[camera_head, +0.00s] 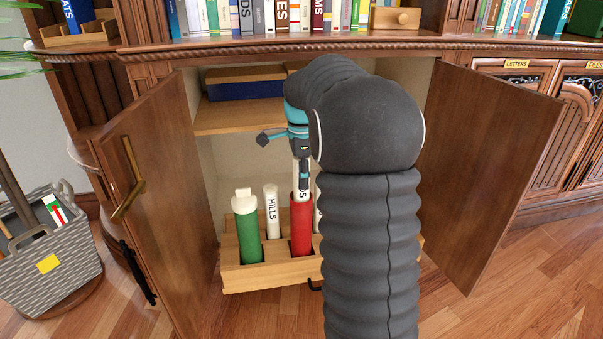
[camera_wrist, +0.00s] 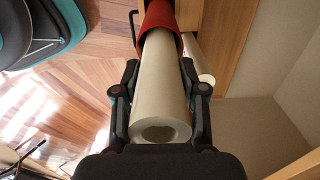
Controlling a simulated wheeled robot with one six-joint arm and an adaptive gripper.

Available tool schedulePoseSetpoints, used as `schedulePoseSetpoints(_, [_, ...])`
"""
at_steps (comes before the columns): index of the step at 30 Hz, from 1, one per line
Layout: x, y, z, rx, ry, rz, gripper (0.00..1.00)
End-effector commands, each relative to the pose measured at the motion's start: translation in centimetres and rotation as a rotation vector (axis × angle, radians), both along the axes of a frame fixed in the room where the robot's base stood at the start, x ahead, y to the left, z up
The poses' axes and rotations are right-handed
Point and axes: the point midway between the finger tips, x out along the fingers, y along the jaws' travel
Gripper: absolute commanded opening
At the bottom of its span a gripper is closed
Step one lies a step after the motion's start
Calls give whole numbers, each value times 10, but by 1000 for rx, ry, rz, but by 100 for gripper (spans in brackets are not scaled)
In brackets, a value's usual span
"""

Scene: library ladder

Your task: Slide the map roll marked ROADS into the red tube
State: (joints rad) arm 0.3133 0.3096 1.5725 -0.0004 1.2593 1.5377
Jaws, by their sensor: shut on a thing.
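A white map roll (camera_head: 301,190) stands upright with its lower end inside the mouth of the red tube (camera_head: 301,228). Only the last letters of its marking show in the head view, so I cannot read the whole word. My gripper (camera_head: 303,176) is shut on the roll above the tube's rim. In the wrist view, my gripper (camera_wrist: 160,100) has a finger on each side of the roll (camera_wrist: 162,85), whose open hollow end faces the camera. The red tube (camera_wrist: 160,14) surrounds the roll's far end there. How deep the roll sits is hidden.
The tube stands in a wooden rack (camera_head: 262,277) inside the open cabinet. Left of it are a roll marked HILLS (camera_head: 271,212) and a green tube (camera_head: 246,232) with a white top. Cabinet doors (camera_head: 160,190) stand open on both sides. A shelf (camera_head: 238,118) lies above.

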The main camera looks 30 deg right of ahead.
Motion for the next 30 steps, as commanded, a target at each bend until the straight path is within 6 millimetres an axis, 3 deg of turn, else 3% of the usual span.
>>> schedulePoseSetpoints(9, [0,0,-1,0,0,0,1])
schedulePoseSetpoints(10, [0,0,-1,0,0,0,44])
schedulePoseSetpoints(13, [0,0,-1,0,0,0,69])
schedulePoseSetpoints(24, [0,0,1,0,0,0,71])
schedulePoseSetpoints(30, [1,0,25,-1,-4,0,71])
